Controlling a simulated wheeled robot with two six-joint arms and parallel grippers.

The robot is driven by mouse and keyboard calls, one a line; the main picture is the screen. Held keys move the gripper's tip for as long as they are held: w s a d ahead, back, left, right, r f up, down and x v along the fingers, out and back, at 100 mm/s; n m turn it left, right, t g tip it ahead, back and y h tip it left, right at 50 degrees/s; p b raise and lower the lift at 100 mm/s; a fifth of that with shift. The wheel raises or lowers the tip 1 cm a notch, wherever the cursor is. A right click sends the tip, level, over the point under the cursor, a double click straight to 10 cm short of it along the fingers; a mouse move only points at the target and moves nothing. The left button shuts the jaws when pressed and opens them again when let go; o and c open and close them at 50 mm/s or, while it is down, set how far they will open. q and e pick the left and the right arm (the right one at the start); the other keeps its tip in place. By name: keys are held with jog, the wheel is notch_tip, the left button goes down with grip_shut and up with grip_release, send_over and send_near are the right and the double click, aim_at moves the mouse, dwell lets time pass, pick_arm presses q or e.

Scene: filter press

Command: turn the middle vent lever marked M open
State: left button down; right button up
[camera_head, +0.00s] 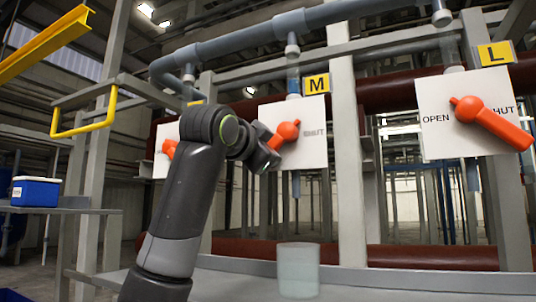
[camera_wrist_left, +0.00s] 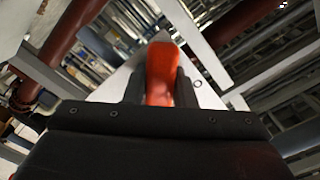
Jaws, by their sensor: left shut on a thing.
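The middle vent lever (camera_head: 288,130) is orange and sits on a white plate (camera_head: 313,112) under a yellow sign marked M (camera_head: 316,84). Its handle slants down and left from the pivot, away from the word SHUT on the plate's right. The plate's left part, where any other word would be, is hidden behind my arm. My left gripper (camera_head: 268,158) is shut on the handle's lower-left end. In the left wrist view the orange handle (camera_wrist_left: 160,72) stands between the two dark fingers (camera_wrist_left: 160,95). My right gripper is not in view.
The lever marked L (camera_head: 490,122) is at right, its handle pointing down-right to SHUT. Another orange lever (camera_head: 169,148) shows partly behind my arm at left. A clear container (camera_head: 298,270) stands below the M plate. A blue box (camera_head: 36,191) sits on a side shelf.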

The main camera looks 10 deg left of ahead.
pick_arm(q)
jog(key=c, duration=1.2)
grip_release()
jog(key=shift+s+a, duration=0.15)
jog(key=shift+s, duration=0.15)
jog(key=b+v, duration=0.8)
jog(key=v, duration=0.8)
jog(key=shift+s, duration=0.4)
